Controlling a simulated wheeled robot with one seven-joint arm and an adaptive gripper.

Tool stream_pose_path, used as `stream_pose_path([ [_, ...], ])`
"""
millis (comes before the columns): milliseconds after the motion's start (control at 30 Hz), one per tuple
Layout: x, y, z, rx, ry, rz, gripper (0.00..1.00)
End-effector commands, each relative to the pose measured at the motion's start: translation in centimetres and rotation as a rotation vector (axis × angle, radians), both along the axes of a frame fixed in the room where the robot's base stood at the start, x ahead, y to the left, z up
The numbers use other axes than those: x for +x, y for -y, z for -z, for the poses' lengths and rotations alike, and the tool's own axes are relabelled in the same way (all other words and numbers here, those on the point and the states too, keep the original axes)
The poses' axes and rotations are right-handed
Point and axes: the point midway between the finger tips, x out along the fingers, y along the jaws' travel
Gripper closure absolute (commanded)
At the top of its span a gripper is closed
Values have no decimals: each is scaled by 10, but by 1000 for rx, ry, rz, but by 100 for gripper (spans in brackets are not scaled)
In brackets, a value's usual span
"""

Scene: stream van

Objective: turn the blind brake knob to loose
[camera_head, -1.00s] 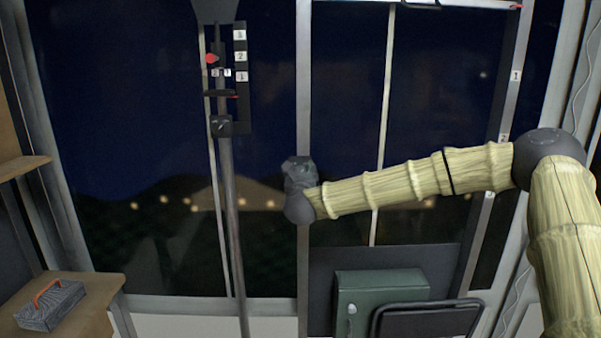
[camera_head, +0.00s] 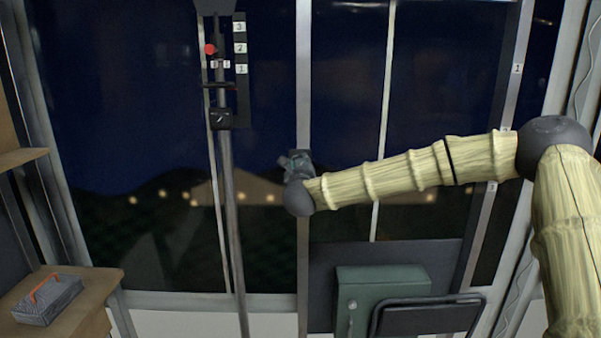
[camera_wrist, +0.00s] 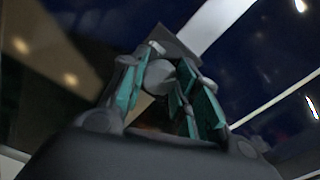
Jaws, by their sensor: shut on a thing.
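My gripper (camera_head: 296,160) is at the middle window post in the head view, at the end of my arm. In the wrist view its teal-padded fingers (camera_wrist: 160,92) are closed around a grey rounded knob (camera_wrist: 160,76), which I take for the blind brake knob. A flat grey plate (camera_wrist: 176,42) shows just beyond it. In the head view the gripper and wrist hide the knob, and its marks cannot be read.
Left of my gripper stands a pole with a red knob (camera_head: 210,48), a numbered scale (camera_head: 241,50) and a dark box (camera_head: 221,119). A green case (camera_head: 380,286) is below my arm. A block with an orange handle (camera_head: 48,300) lies on the left shelf.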

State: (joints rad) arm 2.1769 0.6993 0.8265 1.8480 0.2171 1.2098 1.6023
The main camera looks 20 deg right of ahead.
Motion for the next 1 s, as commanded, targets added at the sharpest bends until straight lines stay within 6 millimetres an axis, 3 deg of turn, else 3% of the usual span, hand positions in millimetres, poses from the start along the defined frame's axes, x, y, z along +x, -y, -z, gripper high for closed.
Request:
stream_pose_path([
  [1000,1,-2,0,-919,-260,1,94],
])
